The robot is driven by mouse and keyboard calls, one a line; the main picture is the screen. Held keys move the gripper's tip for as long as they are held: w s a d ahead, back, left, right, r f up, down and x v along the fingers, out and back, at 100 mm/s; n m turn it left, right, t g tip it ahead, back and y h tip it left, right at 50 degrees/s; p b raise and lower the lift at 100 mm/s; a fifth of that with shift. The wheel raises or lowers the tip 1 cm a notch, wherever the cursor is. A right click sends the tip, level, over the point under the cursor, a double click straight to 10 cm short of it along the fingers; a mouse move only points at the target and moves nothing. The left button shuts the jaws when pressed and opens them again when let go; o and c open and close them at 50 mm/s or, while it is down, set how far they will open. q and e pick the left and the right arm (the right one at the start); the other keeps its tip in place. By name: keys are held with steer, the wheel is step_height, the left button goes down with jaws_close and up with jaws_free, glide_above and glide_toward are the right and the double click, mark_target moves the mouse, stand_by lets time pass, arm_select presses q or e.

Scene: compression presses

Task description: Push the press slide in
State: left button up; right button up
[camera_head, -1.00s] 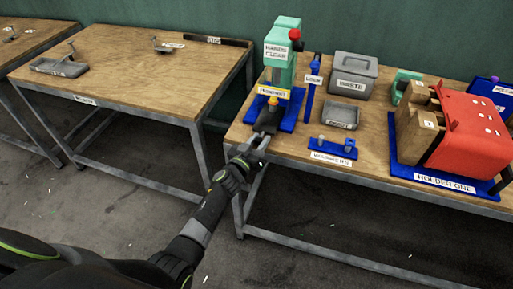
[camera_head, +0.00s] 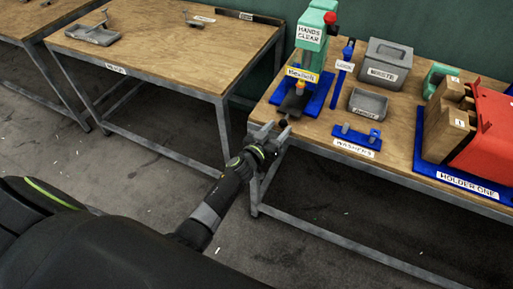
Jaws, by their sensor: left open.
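The green press (camera_head: 311,45) stands on a blue base (camera_head: 316,95) near the left end of the right-hand table, with a red knob at its top and a "HANDS CLEAR" label. Its dark slide (camera_head: 292,105) sticks out at the front toward the table's edge, with a small dark knob (camera_head: 283,123) at its near end. My left gripper (camera_head: 276,129) is open at the front edge of the table, its fingers pointing at the knob end of the slide. I cannot tell whether the fingers touch it. My right gripper does not show.
Right of the press are a blue post (camera_head: 342,68), a grey waste bin (camera_head: 386,65), a small grey tray (camera_head: 368,103), a blue washer stand (camera_head: 356,136) and a red machine (camera_head: 485,135). Another wooden table (camera_head: 165,55) stands left across a gap.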

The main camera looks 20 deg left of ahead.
arm_select(q)
steer(key=p+v, duration=0.2)
steer(key=v, duration=1.2)
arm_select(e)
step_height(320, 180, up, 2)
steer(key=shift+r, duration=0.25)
